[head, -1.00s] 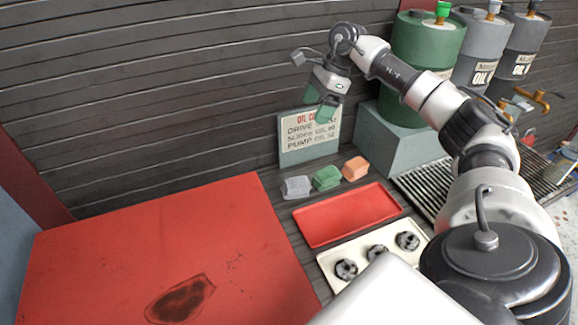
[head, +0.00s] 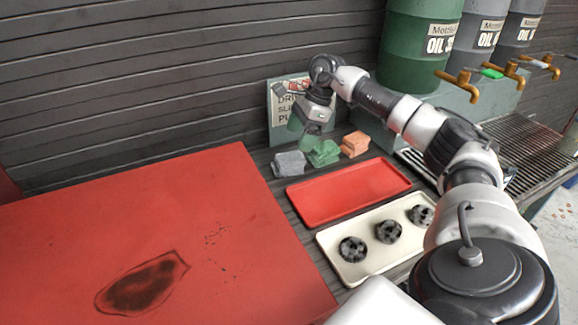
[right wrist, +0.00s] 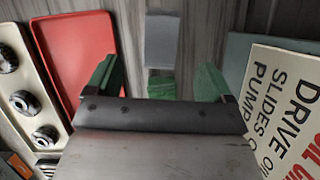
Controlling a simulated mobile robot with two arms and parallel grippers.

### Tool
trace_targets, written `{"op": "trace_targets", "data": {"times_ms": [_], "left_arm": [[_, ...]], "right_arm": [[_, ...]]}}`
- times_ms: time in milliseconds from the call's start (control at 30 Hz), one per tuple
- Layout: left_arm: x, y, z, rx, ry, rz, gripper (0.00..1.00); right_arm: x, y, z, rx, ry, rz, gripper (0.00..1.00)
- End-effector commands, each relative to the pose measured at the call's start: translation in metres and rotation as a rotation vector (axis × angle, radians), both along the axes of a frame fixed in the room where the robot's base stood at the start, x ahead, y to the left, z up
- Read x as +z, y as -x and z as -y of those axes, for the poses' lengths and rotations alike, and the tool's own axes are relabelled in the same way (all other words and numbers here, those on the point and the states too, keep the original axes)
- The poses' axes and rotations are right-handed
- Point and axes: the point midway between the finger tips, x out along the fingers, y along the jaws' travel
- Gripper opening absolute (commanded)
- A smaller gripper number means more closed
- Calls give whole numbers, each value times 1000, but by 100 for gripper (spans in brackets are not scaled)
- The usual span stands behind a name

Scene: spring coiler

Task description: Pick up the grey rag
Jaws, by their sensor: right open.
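The grey rag (head: 289,163) lies folded on the dark bench slats, leftmost in a row of three rags. It also shows in the right wrist view (right wrist: 162,40), ahead of and between the two fingers. The green rag (head: 324,153) lies beside it on the right, and its edge shows in the right wrist view (right wrist: 161,88) close to the palm. My right gripper (head: 303,137) hangs above the grey and green rags, with green-tipped fingers. In the right wrist view my right gripper (right wrist: 157,68) is open with nothing held between its fingers. My left gripper is out of view.
An orange rag (head: 355,144) lies right of the green one. A red tray (head: 347,191) and a cream tray (head: 333,238) with three dark round parts lie nearer. An oil sign (head: 275,118) stands behind. The red table (head: 150,215) at left is bare apart from stains.

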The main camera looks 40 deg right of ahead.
Motion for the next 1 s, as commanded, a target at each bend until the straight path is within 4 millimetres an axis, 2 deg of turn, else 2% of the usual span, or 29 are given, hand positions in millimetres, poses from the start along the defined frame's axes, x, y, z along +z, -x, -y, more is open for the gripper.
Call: {"op": "trace_targets", "data": {"times_ms": [100, 367, 600, 900, 1000], "left_arm": [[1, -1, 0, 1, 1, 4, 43], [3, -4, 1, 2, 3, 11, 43], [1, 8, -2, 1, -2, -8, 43], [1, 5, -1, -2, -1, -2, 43], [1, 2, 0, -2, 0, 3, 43]], "right_arm": [[-17, -3, -6, 1, 0, -3, 83], [-37, -7, -14, 1, -1, -2, 83], [-69, -13, -24, 2, 0, -2, 83], [-74, -14, -25, 0, 1, 0, 83], [-74, -14, -26, 0, 0, 0, 67]]}}
